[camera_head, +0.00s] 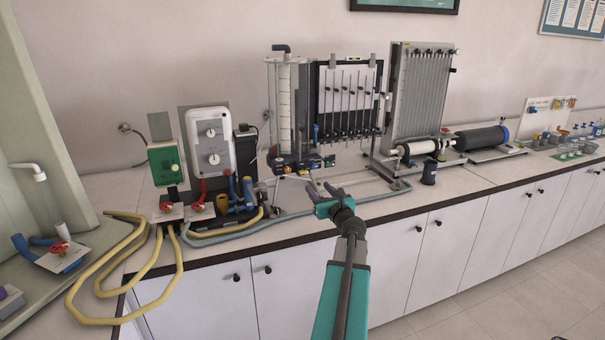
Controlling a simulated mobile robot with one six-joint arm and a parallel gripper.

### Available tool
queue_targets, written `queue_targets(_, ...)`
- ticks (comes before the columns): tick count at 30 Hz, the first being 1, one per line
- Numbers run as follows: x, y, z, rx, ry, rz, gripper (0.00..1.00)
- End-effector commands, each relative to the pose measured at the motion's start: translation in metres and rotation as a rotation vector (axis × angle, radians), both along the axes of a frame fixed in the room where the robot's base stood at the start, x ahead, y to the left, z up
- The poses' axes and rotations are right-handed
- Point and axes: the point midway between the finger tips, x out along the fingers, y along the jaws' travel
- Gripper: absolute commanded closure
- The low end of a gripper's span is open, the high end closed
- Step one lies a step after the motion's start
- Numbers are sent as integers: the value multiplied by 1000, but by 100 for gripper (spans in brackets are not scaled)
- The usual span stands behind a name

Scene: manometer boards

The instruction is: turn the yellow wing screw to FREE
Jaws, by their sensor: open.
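The yellow wing screw cannot be made out for certain. A small yellow part (563,103) shows on the white upright board (540,117) at the far right, but it is too small to tell what it is. The board's printed labels cannot be read, so no FREE mark is legible. My gripper (318,187) is open and empty, over the front part of the bench, well left of that board and in front of the manometer boards.
A tall glass column (287,105), a black-and-white manometer board (346,98) and a ribbed grey board (418,95) stand along the wall. A dark cylinder (482,138) lies right of them. Yellow hoses (85,270) hang over the front edge at left. Free bench lies right of my gripper.

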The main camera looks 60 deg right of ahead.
Motion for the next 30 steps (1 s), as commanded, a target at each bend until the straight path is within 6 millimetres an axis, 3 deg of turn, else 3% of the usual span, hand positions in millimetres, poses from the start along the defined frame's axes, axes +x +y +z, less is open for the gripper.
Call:
queue_targets(14,0,-5,0,0,0,-4,53)
queue_targets(30,33,-31,1,0,0,-5,53)
